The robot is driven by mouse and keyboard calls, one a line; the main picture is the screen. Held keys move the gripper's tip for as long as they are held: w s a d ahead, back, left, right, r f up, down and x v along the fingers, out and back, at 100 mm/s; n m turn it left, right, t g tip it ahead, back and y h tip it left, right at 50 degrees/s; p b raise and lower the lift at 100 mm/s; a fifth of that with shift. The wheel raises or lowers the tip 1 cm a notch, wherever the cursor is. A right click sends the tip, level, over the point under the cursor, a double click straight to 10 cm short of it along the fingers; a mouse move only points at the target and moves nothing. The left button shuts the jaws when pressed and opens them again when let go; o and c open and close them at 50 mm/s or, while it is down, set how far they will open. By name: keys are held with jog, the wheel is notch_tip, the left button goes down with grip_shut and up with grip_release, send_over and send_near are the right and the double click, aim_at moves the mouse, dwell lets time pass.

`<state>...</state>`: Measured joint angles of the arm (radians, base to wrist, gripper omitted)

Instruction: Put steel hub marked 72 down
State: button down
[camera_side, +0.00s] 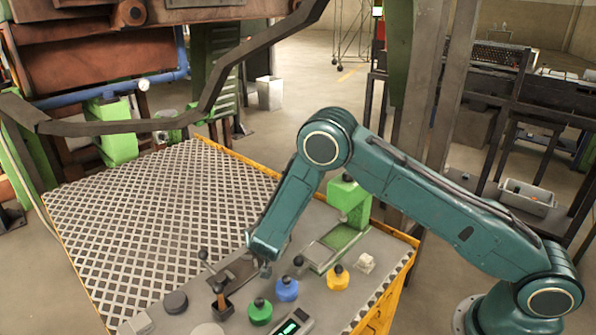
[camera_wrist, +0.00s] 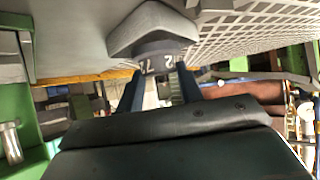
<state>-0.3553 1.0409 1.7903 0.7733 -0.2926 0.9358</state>
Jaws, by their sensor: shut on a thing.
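The steel hub marked 72 (camera_wrist: 152,42) is grey, with a wide faceted part and a narrower neck carrying the number. In the wrist view it sits between the two dark fingers of my gripper (camera_wrist: 160,82), which is shut on its neck. In the side view my gripper (camera_side: 264,269) points down, low over the grey worktop (camera_side: 318,222). The hub is too small and hidden there to make out clearly. I cannot tell whether the hub touches a surface.
Close by stand a blue knobbed piece (camera_side: 287,289), a green one (camera_side: 260,313), a yellow one (camera_side: 337,278) and a display box (camera_side: 293,325). Upright levers (camera_side: 219,297) are left of my gripper. A green stand (camera_side: 348,200) rises behind. The patterned plate (camera_side: 130,220) is clear.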

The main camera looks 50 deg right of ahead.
jog(key=shift+f, duration=0.75)
jog(key=shift+f, duration=0.1)
jog(key=c, duration=1.2)
grip_release()
jog(key=shift+f, duration=0.1)
jog(key=shift+r, duration=0.2)
jog(key=v, duration=1.2)
